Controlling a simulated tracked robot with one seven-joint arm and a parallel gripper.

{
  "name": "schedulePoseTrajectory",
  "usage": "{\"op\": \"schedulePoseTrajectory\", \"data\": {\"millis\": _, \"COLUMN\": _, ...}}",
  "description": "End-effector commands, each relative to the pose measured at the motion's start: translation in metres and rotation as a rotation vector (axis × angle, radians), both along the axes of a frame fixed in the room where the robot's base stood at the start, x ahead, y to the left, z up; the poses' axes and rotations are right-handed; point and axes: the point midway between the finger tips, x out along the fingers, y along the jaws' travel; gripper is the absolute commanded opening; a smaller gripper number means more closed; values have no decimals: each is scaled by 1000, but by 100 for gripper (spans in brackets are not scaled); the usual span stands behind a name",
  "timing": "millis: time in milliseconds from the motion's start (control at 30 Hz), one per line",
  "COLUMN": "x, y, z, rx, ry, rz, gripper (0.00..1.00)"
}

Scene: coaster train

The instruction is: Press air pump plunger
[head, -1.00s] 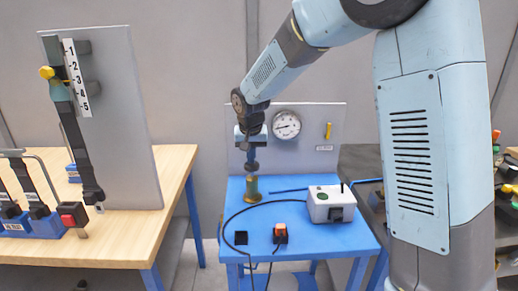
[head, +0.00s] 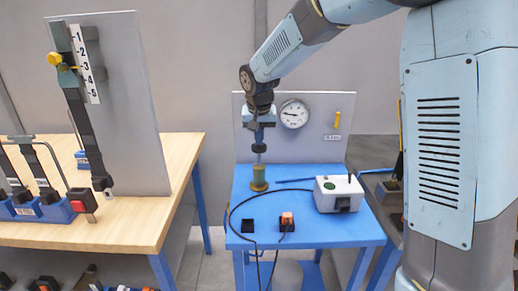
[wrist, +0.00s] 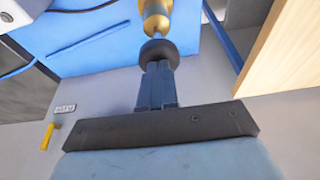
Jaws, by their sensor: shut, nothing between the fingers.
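The air pump stands upright on the blue table, with a brass-green cylinder (head: 259,178), a thin rod and a dark round plunger knob (head: 259,148). My gripper (head: 259,140) points down with its fingers shut and empty, directly above the knob. In the wrist view the fingertips (wrist: 158,64) meet the black knob (wrist: 158,49), and the brass part (wrist: 155,16) shows beyond it. Contact looks likely, but the fingers hide the meeting face. In the head view a length of rod shows between knob and cylinder.
A round gauge (head: 294,114) is on the grey panel (head: 323,148) behind the pump. A white box (head: 338,193) and an orange-topped switch (head: 287,221) stand on the blue table (head: 338,229). A wooden bench (head: 131,228) with a tall board (head: 118,83) is at left.

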Motion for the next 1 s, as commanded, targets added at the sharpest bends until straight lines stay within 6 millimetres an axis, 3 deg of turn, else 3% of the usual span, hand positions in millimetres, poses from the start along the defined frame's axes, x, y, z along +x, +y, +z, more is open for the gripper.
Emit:
{"op": "schedulePoseTrajectory", "data": {"millis": 200, "x": -13, "y": 1, "z": 44, "rx": 3, "ry": -4, "rz": 2, "gripper": 0}}
{"op": "schedulePoseTrajectory", "data": {"millis": 433, "x": -21, "y": 0, "z": 76, "rx": 3, "ry": -5, "rz": 1, "gripper": 0}}
{"op": "schedulePoseTrajectory", "data": {"millis": 600, "x": -24, "y": -2, "z": 85, "rx": 2, "ry": -4, "rz": 0, "gripper": 0}}
{"op": "schedulePoseTrajectory", "data": {"millis": 1000, "x": -24, "y": -3, "z": 87, "rx": 2, "ry": -4, "rz": -4, "gripper": 0}}
